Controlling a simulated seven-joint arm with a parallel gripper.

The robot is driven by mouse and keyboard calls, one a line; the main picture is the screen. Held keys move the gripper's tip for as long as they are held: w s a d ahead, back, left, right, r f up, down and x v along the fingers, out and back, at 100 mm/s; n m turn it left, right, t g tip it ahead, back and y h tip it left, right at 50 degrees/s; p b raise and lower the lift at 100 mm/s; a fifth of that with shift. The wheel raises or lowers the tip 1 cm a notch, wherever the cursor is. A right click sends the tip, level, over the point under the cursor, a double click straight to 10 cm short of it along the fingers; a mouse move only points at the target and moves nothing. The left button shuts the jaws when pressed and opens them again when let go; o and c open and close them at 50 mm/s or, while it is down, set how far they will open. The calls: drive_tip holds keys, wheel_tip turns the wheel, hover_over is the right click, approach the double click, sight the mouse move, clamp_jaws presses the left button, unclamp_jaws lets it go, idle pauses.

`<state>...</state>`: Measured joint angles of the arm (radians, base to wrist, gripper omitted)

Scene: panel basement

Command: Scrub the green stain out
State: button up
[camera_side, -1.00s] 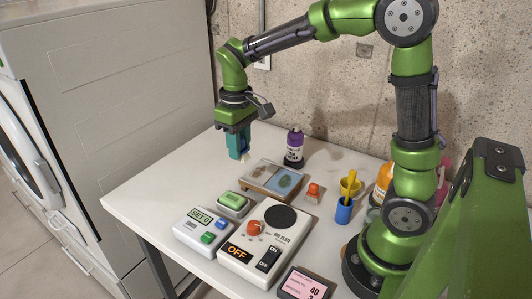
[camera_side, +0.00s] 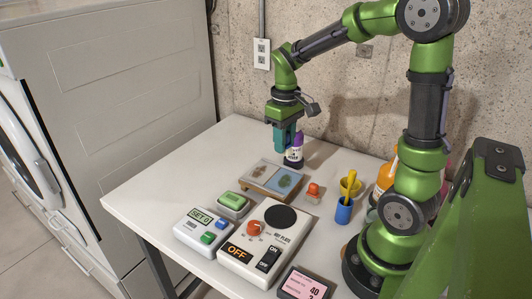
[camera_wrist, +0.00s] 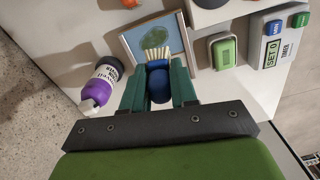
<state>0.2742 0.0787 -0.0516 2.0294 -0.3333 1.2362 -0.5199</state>
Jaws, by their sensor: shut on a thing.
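My gripper (camera_side: 284,152) is shut on a brush and holds it above the table, in front of or beside the purple bottle in the side view. In the wrist view, the brush's blue body (camera_wrist: 159,84) sits between the fingers, with pale bristles (camera_wrist: 157,54) pointing toward the blue panel. The green stain (camera_side: 285,181) is a dark green oval on the blue panel (camera_side: 274,184). The stain also shows in the wrist view (camera_wrist: 154,38), just beyond the bristles. Contact between bristles and panel cannot be told. The side view mostly hides the brush.
A pale panel with a brown stain (camera_side: 258,171) adjoins the blue one in a wooden frame. A green block (camera_side: 234,200), timer (camera_side: 202,231), hot plate (camera_side: 243,259), orange-red knobbed item (camera_side: 313,190) and blue cup (camera_side: 344,212) stand nearby.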

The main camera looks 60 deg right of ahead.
sight(274, 181)
drive_tip(key=shift+n, duration=0.9)
drive_tip(key=shift+s+d+f, duration=0.4)
drive_tip(key=shift+s+f, duration=0.15)
drive_tip(key=shift+f, duration=1.1)
drive_tip(key=shift+s+d+f, duration=0.4)
drive_tip(key=shift+s+f, duration=0.2)
drive_tip(key=shift+f, duration=1.05)
drive_tip(key=shift+s+d+f, duration=0.4)
drive_tip(key=shift+s+f, duration=0.15)
drive_tip(key=shift+f, duration=1.1)
drive_tip(key=shift+w+f, duration=0.4)
drive_tip(key=shift+w, duration=0.2)
drive_tip(key=shift+w+f, duration=0.1)
drive_tip(key=shift+w, duration=2.2)
drive_tip(key=shift+w+a, duration=0.1)
drive_tip(key=shift+w, duration=0.15)
drive_tip(key=shift+s+a, duration=0.1)
drive_tip(key=shift+a, duration=0.35)
drive_tip(key=shift+s+a, duration=0.1)
drive_tip(key=shift+s, duration=2.75)
drive_tip(key=shift+s+a, duration=0.2)
drive_tip(key=shift+a, duration=0.45)
drive_tip(key=shift+w, duration=3)
drive_tip(key=shift+w+r, duration=0.1)
drive_tip(key=shift+r, duration=0.2)
wheel_tip(274, 181, up, 8)
drive_tip(key=shift+f, duration=0.25)
